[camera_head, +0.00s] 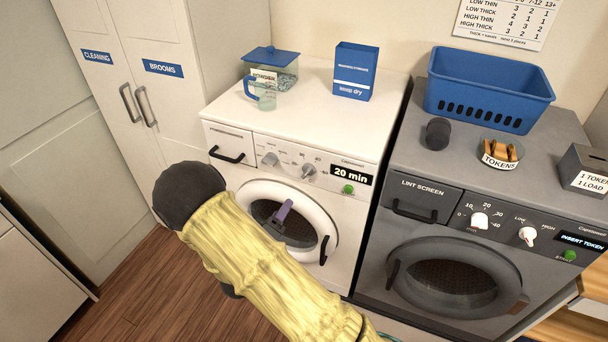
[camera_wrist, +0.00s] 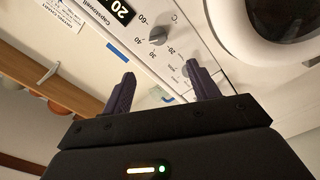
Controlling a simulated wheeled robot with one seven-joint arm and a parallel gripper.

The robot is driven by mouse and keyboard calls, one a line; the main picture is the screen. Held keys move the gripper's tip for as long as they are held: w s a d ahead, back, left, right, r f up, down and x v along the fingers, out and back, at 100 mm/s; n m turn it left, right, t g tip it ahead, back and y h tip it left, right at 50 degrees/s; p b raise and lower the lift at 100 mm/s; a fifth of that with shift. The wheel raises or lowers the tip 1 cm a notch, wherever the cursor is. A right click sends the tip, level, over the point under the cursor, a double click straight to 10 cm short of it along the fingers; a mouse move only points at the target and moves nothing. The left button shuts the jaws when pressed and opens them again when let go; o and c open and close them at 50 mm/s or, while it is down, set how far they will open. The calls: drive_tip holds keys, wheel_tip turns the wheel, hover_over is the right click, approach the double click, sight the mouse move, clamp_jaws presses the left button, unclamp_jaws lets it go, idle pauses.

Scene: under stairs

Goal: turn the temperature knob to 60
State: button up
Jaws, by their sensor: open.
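The temperature knob (camera_head: 308,172) is a small grey dial on the white washer's panel, left of the "20 min" display. In the wrist view the knob (camera_wrist: 158,36) sits among the marks 20, 30, 40 and 60; its exact setting is too small to tell. My gripper (camera_wrist: 160,72) is open and empty, with its two purple fingers apart and short of the knob. In the head view my gripper (camera_head: 285,212) shows in front of the washer door, below the panel, partly hidden by my arm.
A second knob (camera_head: 270,159) is on the panel's left, and a green button (camera_head: 348,189) is under the display. The round washer door (camera_head: 325,215) is below. A grey dryer (camera_head: 455,205) stands to the right. A blue box (camera_head: 354,72) and glass jug (camera_head: 264,96) stand on the washer.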

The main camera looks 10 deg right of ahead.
sight(305, 176)
drive_tip(key=p+x, duration=0.4)
drive_tip(key=x, duration=1.2)
drive_tip(key=shift+w+d+p, duration=0.1)
drive_tip(key=shift+d+p, duration=0.2)
drive_tip(key=shift+p, duration=0.05)
drive_tip(key=shift+c, duration=0.4)
drive_tip(key=c, duration=0.9)
